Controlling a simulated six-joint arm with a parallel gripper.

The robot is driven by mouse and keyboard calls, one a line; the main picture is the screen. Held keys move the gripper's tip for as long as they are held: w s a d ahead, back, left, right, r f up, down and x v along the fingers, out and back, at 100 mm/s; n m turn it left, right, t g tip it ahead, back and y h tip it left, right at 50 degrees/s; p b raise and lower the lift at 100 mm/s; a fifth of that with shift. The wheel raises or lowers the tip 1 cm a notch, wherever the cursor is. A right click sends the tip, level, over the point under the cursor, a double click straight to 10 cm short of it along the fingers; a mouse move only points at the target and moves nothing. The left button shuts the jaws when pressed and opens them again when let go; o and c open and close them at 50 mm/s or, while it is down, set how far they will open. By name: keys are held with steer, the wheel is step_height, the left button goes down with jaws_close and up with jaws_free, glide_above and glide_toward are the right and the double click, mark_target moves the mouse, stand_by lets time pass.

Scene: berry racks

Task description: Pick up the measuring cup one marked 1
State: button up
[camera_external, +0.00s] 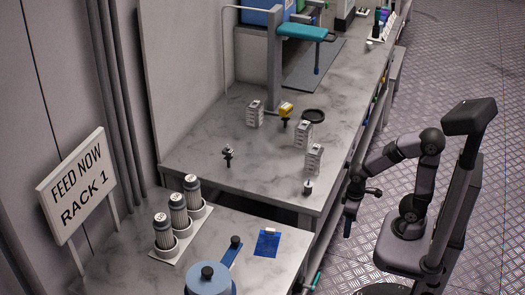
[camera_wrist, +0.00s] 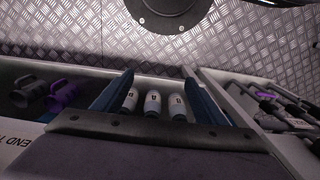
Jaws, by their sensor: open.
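I cannot pick out a measuring cup marked 1 with certainty. In the wrist view a grey cup (camera_wrist: 28,92) and a purple cup (camera_wrist: 64,93), both with handles, lie in a compartment at the left; no number is readable on them. Three white labelled containers (camera_wrist: 152,103) stand in a row, seen between the blue fingers of my gripper (camera_wrist: 158,76). My gripper is open and empty, with nothing touching its fingers. In the external view my gripper (camera_external: 348,222) hangs over the floor beside the tables' right edge, pointing down.
Three capped cylinders (camera_external: 178,209) stand on a white holder by the "FEED NOW RACK 1" sign (camera_external: 77,184). A blue round vessel (camera_external: 209,281) and a blue card (camera_external: 267,243) are nearby. Small boxes (camera_external: 303,134) stand on the far table. In the wrist view, dark-handled items (camera_wrist: 282,105) fill the right.

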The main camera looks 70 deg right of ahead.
steer(key=s+d+r+n+g+h+p, duration=0.25)
steer(key=d+r+p, duration=0.35)
steer(key=r, duration=0.4)
steer(key=s+d+r+n+g+h+p, duration=0.1)
steer(key=d+r+g+h+p, duration=0.25)
steer(key=d+r, duration=0.5)
steer(key=s+d+r+n+g+h+p, duration=0.1)
steer(key=d+r+n+g+h+p, duration=0.2)
steer(key=d+r, duration=0.5)
steer(key=w+a+r+n+t+h+p, duration=0.35)
steer(key=w+r+p, duration=0.6)
steer(key=w, duration=0.35)
steer(key=n+t+h+p, duration=0.1)
steer(key=n+t+p, duration=0.4)
steer(key=n+p, duration=0.25)
glide_toward(303, 128)
steer(key=shift+g, duration=0.25)
steer(key=x, duration=0.5)
steer(key=shift+w+p, duration=0.35)
steer(key=shift+w, duration=0.05)
steer(key=shift+a+f, duration=0.15)
steer(key=shift+p+x, duration=1.7)
steer(key=shift+x, duration=1.7)
steer(key=shift+d+f, duration=0.1)
steer(key=shift+d, duration=0.2)
